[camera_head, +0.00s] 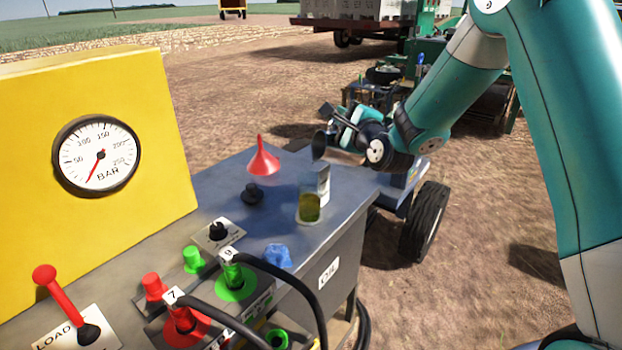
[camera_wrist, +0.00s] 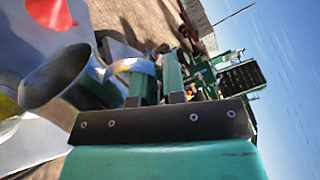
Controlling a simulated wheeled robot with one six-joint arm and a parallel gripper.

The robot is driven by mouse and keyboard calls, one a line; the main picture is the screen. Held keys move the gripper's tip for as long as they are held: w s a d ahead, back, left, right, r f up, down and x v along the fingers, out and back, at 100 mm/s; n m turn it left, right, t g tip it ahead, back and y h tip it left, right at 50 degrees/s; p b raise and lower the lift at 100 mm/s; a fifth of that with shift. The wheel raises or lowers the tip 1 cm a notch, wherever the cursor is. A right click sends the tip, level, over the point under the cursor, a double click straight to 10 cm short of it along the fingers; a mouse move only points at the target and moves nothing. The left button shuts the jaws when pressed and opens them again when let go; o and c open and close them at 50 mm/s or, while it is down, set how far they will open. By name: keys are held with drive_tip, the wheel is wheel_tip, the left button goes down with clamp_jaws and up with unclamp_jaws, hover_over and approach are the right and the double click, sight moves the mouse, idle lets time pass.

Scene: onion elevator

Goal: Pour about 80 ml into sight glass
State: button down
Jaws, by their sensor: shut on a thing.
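The sight glass (camera_head: 310,208) stands on the cart's blue-grey top, with yellow-green liquid showing in its lower part. A pale upright piece (camera_head: 323,183) stands directly behind it. My gripper (camera_head: 346,132) is shut on a small dark grey jug (camera_head: 319,146), whose grip is partly hidden by the fingers. The jug is tilted, above and slightly right of the sight glass, and apart from it. In the wrist view, my gripper (camera_wrist: 160,85) shows with the jug's dark round mouth (camera_wrist: 55,76) at left. I cannot see the jug's contents or any stream.
A red funnel (camera_head: 262,160) stands left of the jug. A blue crumpled cloth (camera_head: 278,255) lies near the front of the cart top (camera_head: 220,185). Hose couplings (camera_head: 235,280) and a yellow gauge panel (camera_head: 100,140) are at left. Farm vehicles stand behind.

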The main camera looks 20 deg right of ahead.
idle(0.6)
drive_tip(key=shift+f, duration=0.15)
drive_tip(key=d+m, duration=0.2)
drive_tip(key=shift+w+f+m, duration=0.1)
drive_tip(key=shift+f+m, duration=0.2)
drive_tip(key=shift+m, duration=0.1)
drive_tip(key=shift+d+m, duration=0.2)
drive_tip(key=shift+m, duration=0.1)
drive_tip(key=shift+f, duration=0.1)
